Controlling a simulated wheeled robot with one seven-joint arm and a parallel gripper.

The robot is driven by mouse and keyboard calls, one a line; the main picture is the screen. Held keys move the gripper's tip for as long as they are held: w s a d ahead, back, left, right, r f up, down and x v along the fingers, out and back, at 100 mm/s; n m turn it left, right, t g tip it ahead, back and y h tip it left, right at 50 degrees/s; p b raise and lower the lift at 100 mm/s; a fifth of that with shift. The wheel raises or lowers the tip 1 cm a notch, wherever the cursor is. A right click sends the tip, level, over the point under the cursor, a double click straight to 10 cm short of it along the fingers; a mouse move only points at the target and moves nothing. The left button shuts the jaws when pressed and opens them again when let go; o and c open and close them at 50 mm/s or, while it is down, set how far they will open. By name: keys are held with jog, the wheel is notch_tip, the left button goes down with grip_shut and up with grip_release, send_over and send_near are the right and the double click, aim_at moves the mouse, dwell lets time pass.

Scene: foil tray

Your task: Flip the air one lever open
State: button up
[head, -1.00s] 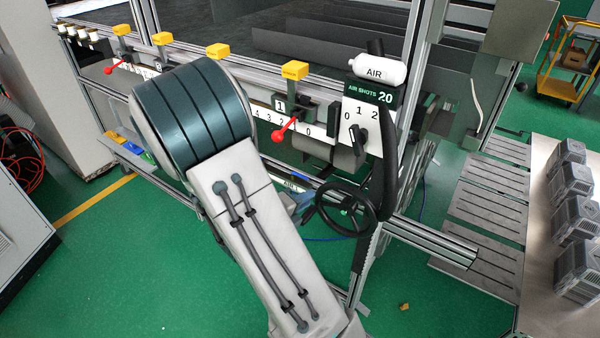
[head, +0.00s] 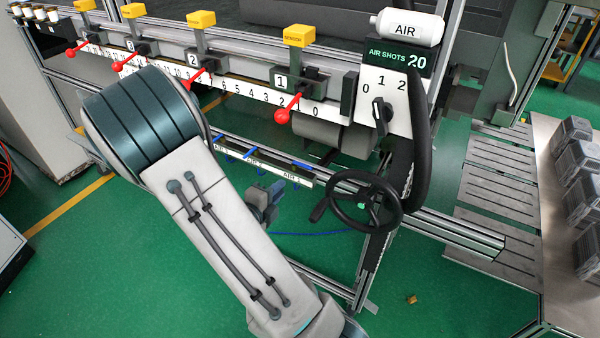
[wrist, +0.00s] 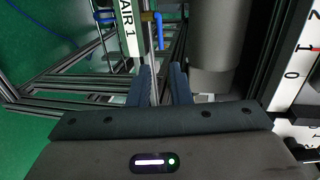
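The air one lever is a small blue handle (head: 303,165) on the rail below the numbered scale, by the AIR 1 label (head: 290,176). In the wrist view the blue lever (wrist: 160,30) extends from a brass fitting, right of the AIR 1 label (wrist: 129,30). My gripper (head: 266,198) is below and left of the lever in the head view, partly behind my arm. In the wrist view my gripper's two dark fingers (wrist: 163,78) are apart with an empty gap. The lever lies beyond the fingertips, roughly in line with the gap, and is not touched.
Red-knobbed levers (head: 283,115) and yellow-topped clamps (head: 299,36) line the scale above. A grey cylinder (wrist: 212,60) stands close right of the fingers. A black handwheel (head: 352,202) is to the right of my gripper. Green floor is open in front.

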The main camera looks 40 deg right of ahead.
aim_at(304, 176)
jog(key=x, duration=1.4)
jog(key=shift+s, duration=0.25)
grip_shut()
